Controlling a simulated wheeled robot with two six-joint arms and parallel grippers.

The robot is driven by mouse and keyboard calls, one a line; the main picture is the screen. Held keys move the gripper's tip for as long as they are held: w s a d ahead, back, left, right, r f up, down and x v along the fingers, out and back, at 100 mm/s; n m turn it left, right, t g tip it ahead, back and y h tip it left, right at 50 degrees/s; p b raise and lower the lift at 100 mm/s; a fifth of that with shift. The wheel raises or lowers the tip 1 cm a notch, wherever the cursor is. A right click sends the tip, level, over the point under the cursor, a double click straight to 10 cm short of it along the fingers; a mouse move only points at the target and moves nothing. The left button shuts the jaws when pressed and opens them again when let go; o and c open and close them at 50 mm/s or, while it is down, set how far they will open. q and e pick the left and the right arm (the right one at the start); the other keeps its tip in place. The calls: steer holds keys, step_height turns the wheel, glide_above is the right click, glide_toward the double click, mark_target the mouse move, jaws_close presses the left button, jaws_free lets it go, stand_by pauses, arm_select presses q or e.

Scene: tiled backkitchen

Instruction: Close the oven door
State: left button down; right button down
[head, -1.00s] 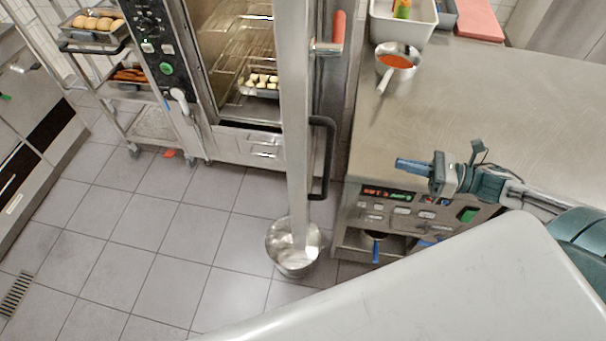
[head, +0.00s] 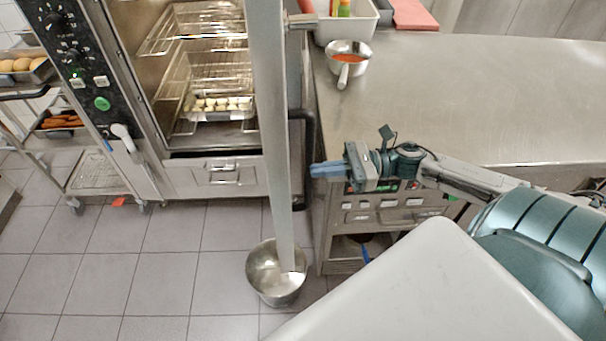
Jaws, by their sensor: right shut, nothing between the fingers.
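The oven (head: 218,178) stands at the left with its chamber open, showing wire racks and a tray of pale pieces (head: 215,104). Its door (head: 268,120) stands open and is seen nearly edge-on as a tall grey strip. The dark door handle (head: 309,128) shows on the right side of the door. My right gripper (head: 318,170) is shut and empty, its blue fingers pointing left, close to the lower part of the handle. Whether they touch it I cannot tell. My left gripper is not in view.
A metal bowl (head: 262,268) sits on the floor, overlapped by the door's lower end. A steel counter (head: 440,90) with a saucepan (head: 350,58) is at the right. A rack trolley (head: 75,180) stands left of the oven.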

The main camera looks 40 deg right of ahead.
steer(key=x, duration=0.4)
steer(key=shift+w+p, duration=0.1)
steer(key=shift+p, duration=0.25)
steer(key=shift+a, duration=0.15)
